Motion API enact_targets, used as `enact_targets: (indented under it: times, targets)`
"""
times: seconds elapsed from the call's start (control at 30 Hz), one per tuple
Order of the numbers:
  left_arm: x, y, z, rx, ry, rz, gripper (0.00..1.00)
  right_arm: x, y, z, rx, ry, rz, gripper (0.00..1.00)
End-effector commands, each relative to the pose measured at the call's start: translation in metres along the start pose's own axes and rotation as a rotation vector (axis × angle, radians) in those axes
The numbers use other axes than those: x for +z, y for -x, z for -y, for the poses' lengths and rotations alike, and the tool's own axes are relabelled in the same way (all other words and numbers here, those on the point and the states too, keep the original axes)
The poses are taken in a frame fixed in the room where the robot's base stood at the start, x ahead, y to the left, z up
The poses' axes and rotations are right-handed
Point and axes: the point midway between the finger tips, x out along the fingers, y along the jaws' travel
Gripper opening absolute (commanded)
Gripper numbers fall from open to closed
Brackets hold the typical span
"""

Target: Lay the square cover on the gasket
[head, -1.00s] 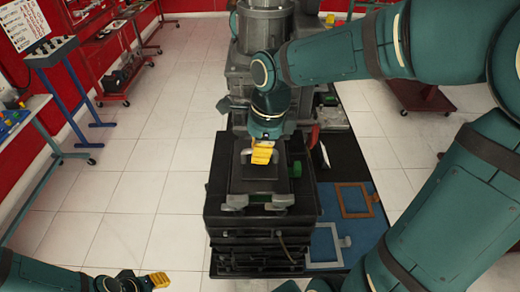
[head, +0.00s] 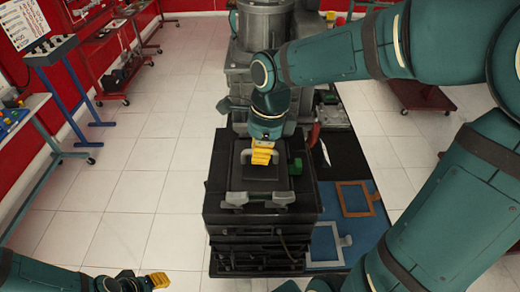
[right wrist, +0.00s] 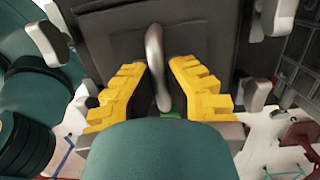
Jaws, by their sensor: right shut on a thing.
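The square cover (head: 262,172) is a dark plate with a grey loop handle, on or just over the black block below the machine in the head view. My right gripper (head: 262,156) is above it, its yellow fingers shut on the handle. In the right wrist view the handle (right wrist: 155,60) stands between the fingers, with the dark plate (right wrist: 105,40) behind. An orange square frame (head: 341,200) and a pale blue-grey one (head: 345,241) lie on the blue mat; I cannot tell whether either is the gasket. My left gripper (head: 157,281) is at the bottom left edge, its opening unclear.
The black block (head: 225,222) stands in front of a grey engine-like machine (head: 265,28). A green part (head: 295,166) sits beside the cover. The blue mat (head: 368,232) is to the right. Tiled floor (head: 150,190) is free on the left, beyond which stand benches.

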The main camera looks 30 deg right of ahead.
Motion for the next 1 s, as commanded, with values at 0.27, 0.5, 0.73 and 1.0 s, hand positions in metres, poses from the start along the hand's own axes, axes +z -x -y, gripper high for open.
enact_targets:
  times: [0.27,0.5,0.73,1.0]
  targets:
    - [0.0005,-0.0035,0.0014,0.000,0.000,0.000,0.40,-0.0003,-0.0036,0.0004,-0.001,0.000,0.001,0.00]
    - [0.0008,-0.0061,0.0024,0.000,0.000,0.000,0.40,-0.0007,-0.0065,0.0004,-0.001,0.000,0.001,0.00]
    - [0.0009,-0.0065,0.0025,0.000,0.000,0.000,0.40,-0.0008,-0.0070,0.0005,-0.001,0.000,0.001,0.00]
    - [0.0009,-0.0064,0.0025,0.000,0.000,0.000,0.40,-0.0008,-0.0071,0.0004,-0.001,0.000,0.001,0.39]
